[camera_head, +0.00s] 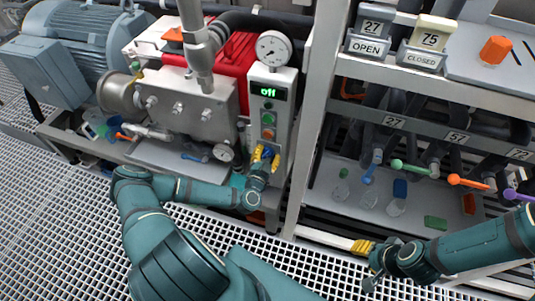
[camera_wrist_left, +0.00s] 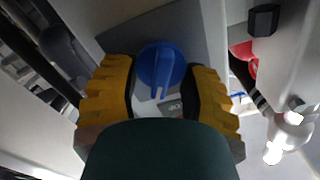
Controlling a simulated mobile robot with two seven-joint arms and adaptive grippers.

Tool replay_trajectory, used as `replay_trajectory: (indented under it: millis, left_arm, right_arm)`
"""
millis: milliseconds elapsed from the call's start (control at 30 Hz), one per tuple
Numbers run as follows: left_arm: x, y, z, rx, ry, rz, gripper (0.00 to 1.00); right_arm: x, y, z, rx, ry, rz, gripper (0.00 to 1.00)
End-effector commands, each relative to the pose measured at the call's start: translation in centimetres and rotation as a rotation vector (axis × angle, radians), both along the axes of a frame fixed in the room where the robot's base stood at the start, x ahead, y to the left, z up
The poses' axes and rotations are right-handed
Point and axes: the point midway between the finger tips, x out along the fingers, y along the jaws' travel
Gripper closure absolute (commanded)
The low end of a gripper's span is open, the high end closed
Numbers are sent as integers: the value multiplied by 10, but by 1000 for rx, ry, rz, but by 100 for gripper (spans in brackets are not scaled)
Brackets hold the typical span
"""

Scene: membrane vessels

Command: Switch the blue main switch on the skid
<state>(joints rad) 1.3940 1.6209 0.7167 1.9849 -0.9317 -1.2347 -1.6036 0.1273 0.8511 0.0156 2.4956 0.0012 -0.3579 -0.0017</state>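The blue main switch (camera_head: 267,152) is a round knob with a raised grip bar, low on the grey control box (camera_head: 283,108). The box's green display (camera_head: 268,92) reads "off". My left gripper (camera_head: 266,157) is at the switch, its yellow fingers on either side of it. In the left wrist view, the knob (camera_wrist_left: 161,66) sits between the two open fingertips (camera_wrist_left: 163,88), with little space at its sides. I cannot tell whether the fingers touch it. My right gripper (camera_head: 363,247) is low at the right, away from the box; its finger gap cannot be made out.
Green and orange buttons (camera_head: 268,126) sit above the switch. A pressure gauge (camera_head: 273,48) tops the box. A grey upright post (camera_head: 312,115) stands close to its right. The valve rack (camera_head: 440,90) with coloured handles is further right. A grated floor (camera_head: 60,220) lies in front.

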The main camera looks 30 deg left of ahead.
Motion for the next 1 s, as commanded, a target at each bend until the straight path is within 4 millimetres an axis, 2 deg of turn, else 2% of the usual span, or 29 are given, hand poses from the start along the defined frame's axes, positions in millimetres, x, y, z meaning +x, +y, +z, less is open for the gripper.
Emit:
replay_trajectory:
  millis: [467, 667, 1000]
  left_arm:
    - [0, 0, 1, -69, -18, -2, 89]
    - [0, 1, 2, -199, -51, -3, 89]
    - [0, 4, 2, -508, -127, -2, 90]
  right_arm:
    - [0, 0, 1, 0, 1, 0, 53]
    - [-1, 0, 2, 0, 1, 0, 53]
    - [0, 0, 1, 0, 1, 0, 53]
